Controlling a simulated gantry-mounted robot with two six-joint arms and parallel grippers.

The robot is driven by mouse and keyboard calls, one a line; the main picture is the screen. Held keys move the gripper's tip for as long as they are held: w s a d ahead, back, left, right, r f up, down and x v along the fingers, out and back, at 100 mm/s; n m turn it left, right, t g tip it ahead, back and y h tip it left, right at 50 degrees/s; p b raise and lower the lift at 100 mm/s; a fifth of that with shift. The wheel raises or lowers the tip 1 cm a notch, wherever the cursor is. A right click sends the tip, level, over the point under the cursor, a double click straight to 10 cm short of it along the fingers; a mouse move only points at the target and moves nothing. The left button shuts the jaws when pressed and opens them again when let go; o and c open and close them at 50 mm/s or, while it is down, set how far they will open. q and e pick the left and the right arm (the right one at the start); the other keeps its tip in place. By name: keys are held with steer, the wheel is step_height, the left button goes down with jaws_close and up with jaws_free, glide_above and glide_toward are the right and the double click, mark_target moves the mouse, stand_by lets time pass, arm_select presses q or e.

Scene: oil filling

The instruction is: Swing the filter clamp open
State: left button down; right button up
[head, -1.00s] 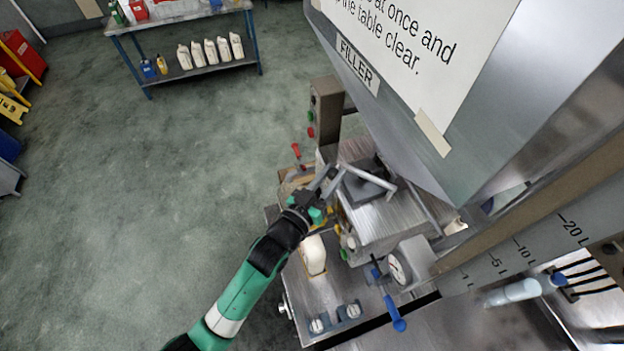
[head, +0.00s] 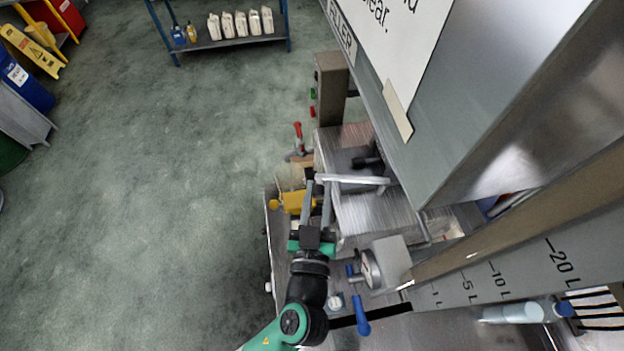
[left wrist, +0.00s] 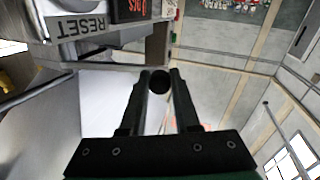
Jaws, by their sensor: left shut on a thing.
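The filter clamp (head: 352,180) shows in the head view as a pale metal bar across the top of a brushed-metal housing (head: 375,213). My left gripper (head: 318,186) is at the bar's left end, with its two fingers pointing away from me. It is shut on the clamp's handle end; in the left wrist view a dark round end (left wrist: 159,81) sits between the fingertips (left wrist: 159,84). The fingers partly hide the grip. My right gripper is not in view.
A gauge (head: 371,268) and a blue-handled valve (head: 361,315) stand right of my left wrist. The large filler hopper (head: 460,110) overhangs the housing on the right. A red-handled lever (head: 298,135) stands behind. Open floor lies to the left.

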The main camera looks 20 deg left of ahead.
arm_select(q)
steer(key=shift+s+d, duration=0.1)
steer(key=shift+d, duration=0.05)
steer(key=c, duration=0.7)
jaws_free()
steer(key=shift+o, duration=0.2)
